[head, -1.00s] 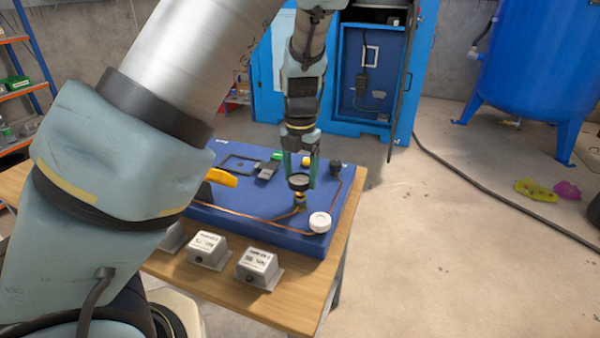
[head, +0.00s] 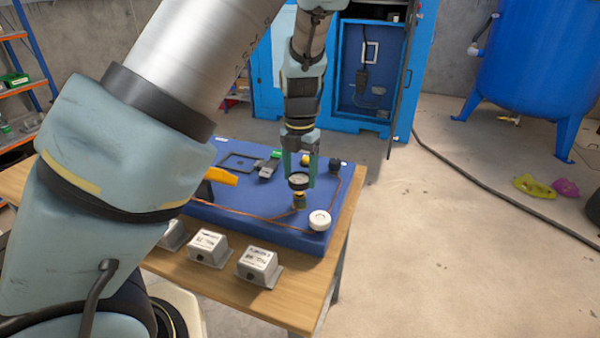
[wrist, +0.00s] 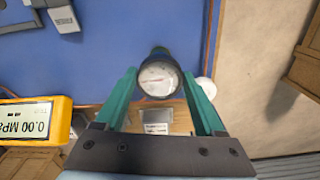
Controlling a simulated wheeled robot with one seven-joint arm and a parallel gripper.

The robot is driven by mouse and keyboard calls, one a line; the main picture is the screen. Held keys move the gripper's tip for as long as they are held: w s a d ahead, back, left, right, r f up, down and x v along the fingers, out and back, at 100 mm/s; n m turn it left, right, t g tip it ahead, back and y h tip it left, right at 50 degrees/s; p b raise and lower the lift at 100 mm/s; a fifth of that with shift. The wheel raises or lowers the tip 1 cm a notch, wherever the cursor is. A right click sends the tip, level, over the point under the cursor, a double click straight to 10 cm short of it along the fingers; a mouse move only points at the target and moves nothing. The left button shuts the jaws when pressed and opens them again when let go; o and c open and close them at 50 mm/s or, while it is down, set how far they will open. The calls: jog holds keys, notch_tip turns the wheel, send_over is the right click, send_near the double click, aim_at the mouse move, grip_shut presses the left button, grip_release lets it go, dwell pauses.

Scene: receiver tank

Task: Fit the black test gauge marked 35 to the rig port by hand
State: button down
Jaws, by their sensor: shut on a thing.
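The black-rimmed gauge (head: 299,181) with a white face is between the green fingers of my gripper (head: 300,172).
A yellow meter (wrist: 36,121) reading 0.00 MPa is at left. Grey boxes (head: 208,248) line the wooden bench's front (head: 300,308). A copper tube runs along the board.

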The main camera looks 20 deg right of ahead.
jog(key=shift+f, duration=0.35)
dwell(0.4)
